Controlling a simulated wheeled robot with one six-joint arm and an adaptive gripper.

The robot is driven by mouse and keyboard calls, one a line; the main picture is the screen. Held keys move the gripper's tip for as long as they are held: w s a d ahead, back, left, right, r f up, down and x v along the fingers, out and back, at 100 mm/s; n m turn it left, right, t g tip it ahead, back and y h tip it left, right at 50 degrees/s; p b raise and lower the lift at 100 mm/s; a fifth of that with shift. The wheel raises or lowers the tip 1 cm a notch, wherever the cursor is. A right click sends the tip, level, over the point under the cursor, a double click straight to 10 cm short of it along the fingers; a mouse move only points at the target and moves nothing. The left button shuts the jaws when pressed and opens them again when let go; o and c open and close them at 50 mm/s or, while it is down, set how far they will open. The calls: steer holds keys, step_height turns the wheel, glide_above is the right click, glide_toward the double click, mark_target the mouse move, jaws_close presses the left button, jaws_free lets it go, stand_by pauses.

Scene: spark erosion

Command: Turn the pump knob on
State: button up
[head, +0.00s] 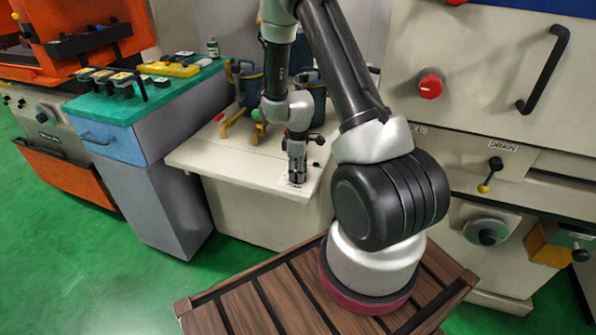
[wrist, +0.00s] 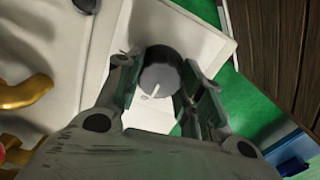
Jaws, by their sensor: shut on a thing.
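The knob is mostly hidden there by the fingers. A pale label plate (wrist: 150,118) lies around the knob.
Blue filter canisters with yellow brackets (head: 243,85) stand behind my gripper on the cabinet. A blue-grey tool cart with a green top (head: 140,98) stands left. The machine at right carries a red knob (head: 431,85), a black handle (head: 543,70) and a drain valve (head: 490,175).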

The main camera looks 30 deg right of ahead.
steer(key=shift+m, duration=0.4)
steer(key=m, duration=0.3)
steer(key=shift+m, duration=0.4)
steer(key=m, duration=1.3)
steer(key=shift+m, duration=0.3)
steer(key=o, duration=1)
steer(key=shift+r, duration=0.1)
